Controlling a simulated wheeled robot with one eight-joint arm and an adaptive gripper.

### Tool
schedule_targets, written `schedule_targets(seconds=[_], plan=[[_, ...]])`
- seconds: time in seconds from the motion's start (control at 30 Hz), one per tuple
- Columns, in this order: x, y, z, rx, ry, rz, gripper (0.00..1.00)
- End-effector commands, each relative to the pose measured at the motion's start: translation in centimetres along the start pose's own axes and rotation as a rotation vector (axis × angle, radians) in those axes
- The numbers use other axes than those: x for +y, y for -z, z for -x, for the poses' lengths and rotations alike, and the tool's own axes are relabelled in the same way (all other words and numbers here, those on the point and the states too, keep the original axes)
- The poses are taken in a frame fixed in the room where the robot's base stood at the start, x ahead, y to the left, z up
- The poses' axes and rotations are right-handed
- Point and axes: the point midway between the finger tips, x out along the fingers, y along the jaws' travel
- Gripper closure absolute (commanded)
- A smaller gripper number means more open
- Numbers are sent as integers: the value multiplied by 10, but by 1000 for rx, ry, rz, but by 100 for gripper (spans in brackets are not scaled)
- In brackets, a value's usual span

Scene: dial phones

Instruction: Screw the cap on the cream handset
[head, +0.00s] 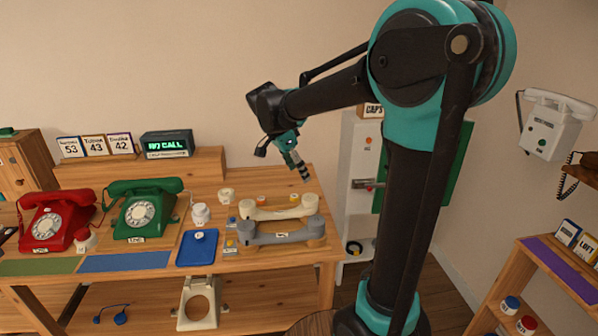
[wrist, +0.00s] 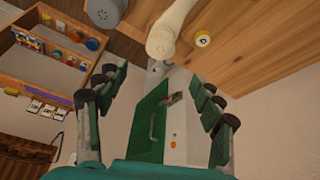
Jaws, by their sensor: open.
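The cream handset (head: 278,209) lies on the bench, behind a grey handset (head: 277,233). In the wrist view one end of the cream handset (wrist: 172,27) shows at the top, beyond my fingertips. In the head view a small yellow piece (head: 293,197) and an orange one (head: 262,199) lie just behind the cream handset. I cannot tell which is the cap for this handset. My gripper (head: 305,178) is open and empty, above the cream handset's right end and apart from it.
A red phone (head: 56,221), a green phone (head: 142,211), a white jar (head: 200,214) and a blue tray (head: 197,248) stand left of the handsets. A raised wooden shelf (head: 205,168) runs behind. A white and green cabinet (head: 357,170) stands right of the bench.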

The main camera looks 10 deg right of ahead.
Motion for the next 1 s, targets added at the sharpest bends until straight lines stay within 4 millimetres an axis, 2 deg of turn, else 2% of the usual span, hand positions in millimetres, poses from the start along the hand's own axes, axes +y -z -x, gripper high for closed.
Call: schedule_targets(seconds=[0.17,0.57,1.0], plan=[[0,2,-7,-30,-6,163,33],[2,11,-34,-174,63,983,33],[1,22,-60,-238,309,1874,33]])
